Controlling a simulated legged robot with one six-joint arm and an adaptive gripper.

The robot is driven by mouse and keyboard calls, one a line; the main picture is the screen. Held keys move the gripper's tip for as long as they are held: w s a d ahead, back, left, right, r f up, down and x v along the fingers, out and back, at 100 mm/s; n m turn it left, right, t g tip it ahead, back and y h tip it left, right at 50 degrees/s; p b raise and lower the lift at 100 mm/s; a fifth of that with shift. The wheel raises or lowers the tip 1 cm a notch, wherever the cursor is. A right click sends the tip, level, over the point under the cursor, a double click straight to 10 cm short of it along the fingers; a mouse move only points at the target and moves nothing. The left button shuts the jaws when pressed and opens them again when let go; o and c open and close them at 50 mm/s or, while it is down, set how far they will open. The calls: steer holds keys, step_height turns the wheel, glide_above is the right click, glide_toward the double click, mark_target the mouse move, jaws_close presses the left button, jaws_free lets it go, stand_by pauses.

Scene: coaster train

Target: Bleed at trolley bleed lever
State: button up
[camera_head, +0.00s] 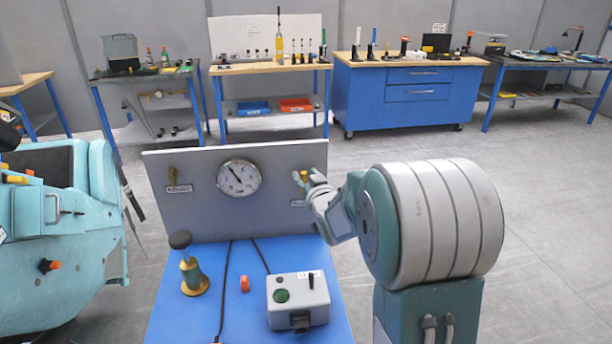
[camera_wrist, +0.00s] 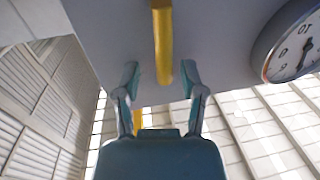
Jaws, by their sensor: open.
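The trolley (camera_head: 165,318) has a blue top and an upright grey panel (camera_head: 215,215). A yellow lever (camera_head: 304,175) is on the panel's right side, above a small label too small to read. My gripper (camera_head: 313,184) is at this lever and partly covers it. In the wrist view the yellow lever (camera_wrist: 162,40) reaches down between the two open fingers of my gripper (camera_wrist: 160,77), with gaps visible on both sides. A second lever (camera_head: 172,176), brass-coloured, is at the panel's left, above another label.
A round gauge (camera_head: 239,177) is mid-panel. A teal machine (camera_head: 62,235) is at left. Workbenches line the back; floor is clear at right.

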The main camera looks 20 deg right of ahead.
steer(key=shift+w+a, duration=0.1)
steer(key=shift+a, duration=0.25)
jaws_close()
steer(key=shift+d, duration=0.15)
